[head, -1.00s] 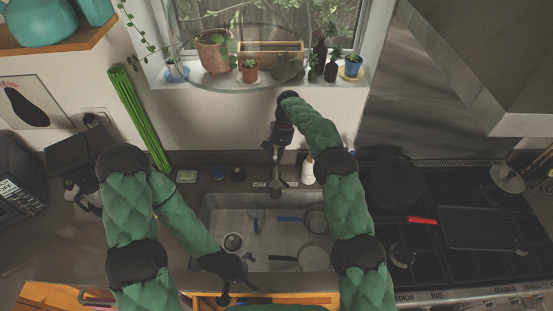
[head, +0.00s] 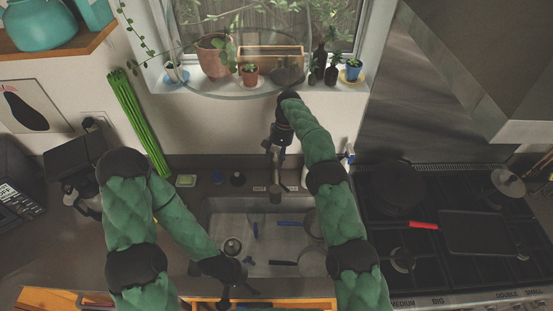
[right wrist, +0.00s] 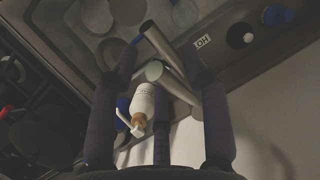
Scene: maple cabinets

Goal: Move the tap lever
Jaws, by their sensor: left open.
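The metal tap (head: 275,192) stands at the back edge of the sink, and my right gripper (head: 274,160) is just above it, pointing down. In the right wrist view the tap's metal tubes (right wrist: 164,52) lie between the spread dark fingers of my right gripper (right wrist: 165,85). One tube passes close to the right finger; I cannot tell whether they touch. I cannot clearly tell the lever from the spout. My left gripper (head: 238,290) is open and empty over the front edge of the sink, away from the tap.
The sink (head: 212,212) holds pans and blue-handled utensils. A white bottle (right wrist: 142,102) stands close to the tap, mostly behind my right arm in the head view. A stove (head: 430,270) is at the right, and potted plants (head: 215,55) line the window sill.

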